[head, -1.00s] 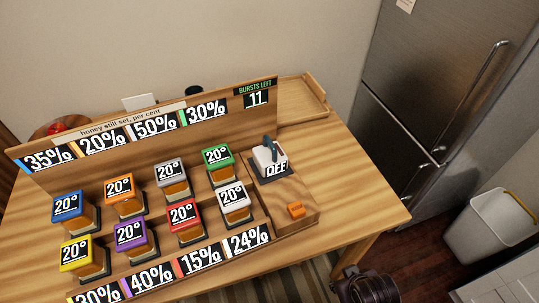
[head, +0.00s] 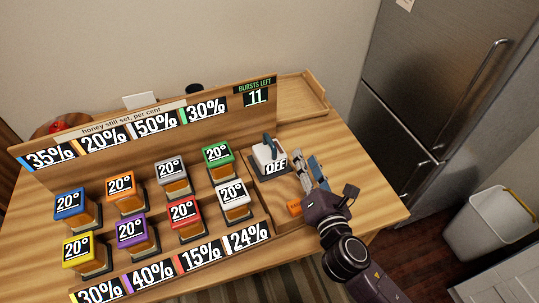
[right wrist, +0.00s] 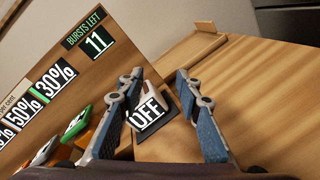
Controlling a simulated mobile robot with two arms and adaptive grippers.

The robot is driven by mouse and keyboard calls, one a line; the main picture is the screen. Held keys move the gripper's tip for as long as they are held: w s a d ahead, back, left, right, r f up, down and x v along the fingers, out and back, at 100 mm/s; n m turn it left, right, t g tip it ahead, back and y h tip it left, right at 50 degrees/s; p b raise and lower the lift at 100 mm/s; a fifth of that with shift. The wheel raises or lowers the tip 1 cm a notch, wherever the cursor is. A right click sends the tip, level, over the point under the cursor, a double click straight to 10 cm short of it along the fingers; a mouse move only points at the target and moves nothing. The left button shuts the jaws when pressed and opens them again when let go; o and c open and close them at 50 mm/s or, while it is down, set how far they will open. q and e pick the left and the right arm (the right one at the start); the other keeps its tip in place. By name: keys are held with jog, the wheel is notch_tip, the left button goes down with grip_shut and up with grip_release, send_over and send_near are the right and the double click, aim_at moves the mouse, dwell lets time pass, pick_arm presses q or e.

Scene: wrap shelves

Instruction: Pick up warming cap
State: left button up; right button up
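The warming cap (head: 266,157) appears to be the white block with a dark upright handle and an "OFF" label. It sits on a dark pad at the right end of the wooden rack. My right gripper (head: 309,169) is open and empty, just right of the cap and apart from it. In the right wrist view the cap (right wrist: 148,108) shows beyond the two blue-padded fingers (right wrist: 163,85), between them in the picture. Its handle is hard to make out there. My left gripper is not in view.
Several honey jars with coloured lids, such as the white-lidded jar (head: 234,194), stand in two rows left of the cap, each reading 20°. An orange block (head: 294,207) lies near my right gripper. A sign board (head: 160,135) rises behind. The table's right side (head: 365,185) is clear.

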aim_at(274, 148)
jog(key=a+n+y, duration=0.1)
jog(key=a+n, duration=0.1)
jog(key=a+n+y, duration=0.1)
jog(key=n, duration=0.2)
jog(key=a+n+y, duration=0.1)
jog(key=a+n, duration=0.1)
jog(key=shift+a+r+n+y, duration=0.3)
jog(key=shift+n+y, duration=0.1)
jog(key=shift+w+a, duration=0.25)
jog(key=p+x, duration=0.1)
jog(key=x, duration=0.6)
jog(key=shift+a, duration=0.2)
jog(key=shift+s, duration=0.1)
grip_shut()
